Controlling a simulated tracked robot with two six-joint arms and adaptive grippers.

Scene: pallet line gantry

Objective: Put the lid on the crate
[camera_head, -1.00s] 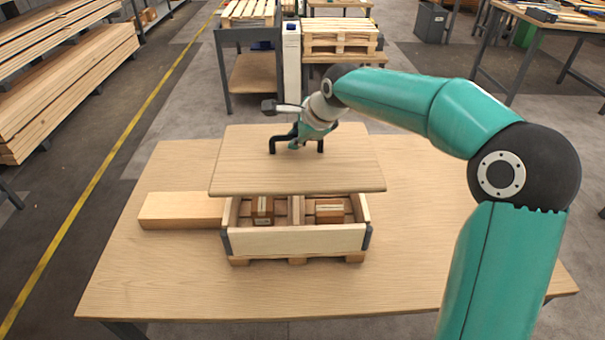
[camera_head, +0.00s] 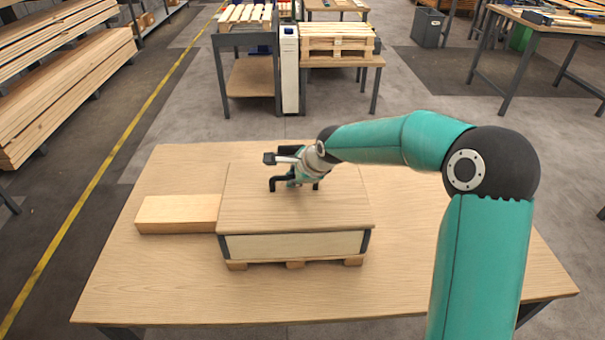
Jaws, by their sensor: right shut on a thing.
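The lid (camera_head: 255,208) is a flat light-wood board with a dark handle on top. It lies level over the wooden crate (camera_head: 295,245) and covers its opening, so the crate's inside is hidden. The crate's front wall, dark corner posts and pallet feet show below the lid. No clear gap shows between the lid's front edge and the crate. My right gripper (camera_head: 295,183) is over the middle of the lid, shut on the lid's handle. My left gripper is not in view.
A wooden block (camera_head: 178,214) lies just left of the crate on the table (camera_head: 420,270). The table is clear to the right and in front, apart from my right arm. Stacked pallets (camera_head: 337,42) stand on a bench behind.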

